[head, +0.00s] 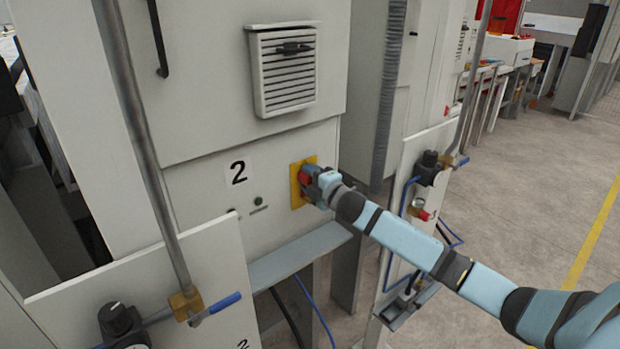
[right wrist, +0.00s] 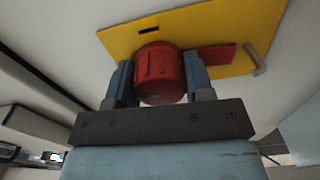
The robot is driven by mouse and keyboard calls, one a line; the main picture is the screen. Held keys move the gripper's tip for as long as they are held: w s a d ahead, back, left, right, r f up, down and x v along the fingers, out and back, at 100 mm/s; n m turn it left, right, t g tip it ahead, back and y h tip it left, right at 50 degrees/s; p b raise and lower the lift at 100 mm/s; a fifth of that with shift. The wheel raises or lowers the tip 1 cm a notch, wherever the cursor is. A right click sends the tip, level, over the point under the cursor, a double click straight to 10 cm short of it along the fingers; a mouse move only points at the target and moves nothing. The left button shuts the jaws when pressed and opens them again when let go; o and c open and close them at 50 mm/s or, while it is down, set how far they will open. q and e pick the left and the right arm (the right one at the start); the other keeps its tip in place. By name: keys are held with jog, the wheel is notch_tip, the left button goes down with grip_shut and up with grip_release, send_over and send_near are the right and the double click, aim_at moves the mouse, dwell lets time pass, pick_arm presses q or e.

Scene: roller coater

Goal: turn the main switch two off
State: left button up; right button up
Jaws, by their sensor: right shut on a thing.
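The main switch two is a red knob (right wrist: 161,73) on a yellow plate (right wrist: 224,30), which also shows in the head view (head: 296,188). My right gripper (head: 314,185) is at the switch. In the right wrist view its two fingers (right wrist: 160,80) are shut on the red knob, one on each side. A red tab (right wrist: 217,54) sticks out beside the knob, to the right of the right finger. My left gripper is not in view.
A vented grille (head: 286,70) is above the switch. A grey ledge (head: 300,255) runs below it. Panels with pipes, gauges and blue-handled valves (head: 215,306) stand in front at lower left and to the right. Open floor (head: 520,190) lies at right.

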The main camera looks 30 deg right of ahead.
jog(key=shift+n, duration=0.6)
jog(key=o, duration=0.9)
jog(key=shift+s+f, duration=0.1)
jog(key=shift+s, duration=0.2)
jog(key=shift+s+d+b, duration=0.2)
jog(key=shift+s+b, duration=0.3)
jog(key=shift+s, duration=1.7)
jog(key=shift+s+d+b, duration=0.15)
jog(key=shift+s+b, duration=0.35)
jog(key=shift+s, duration=1.7)
jog(key=shift+s+d+b, duration=0.2)
jog(key=shift+s+b, duration=0.3)
jog(key=shift+s, duration=1.7)
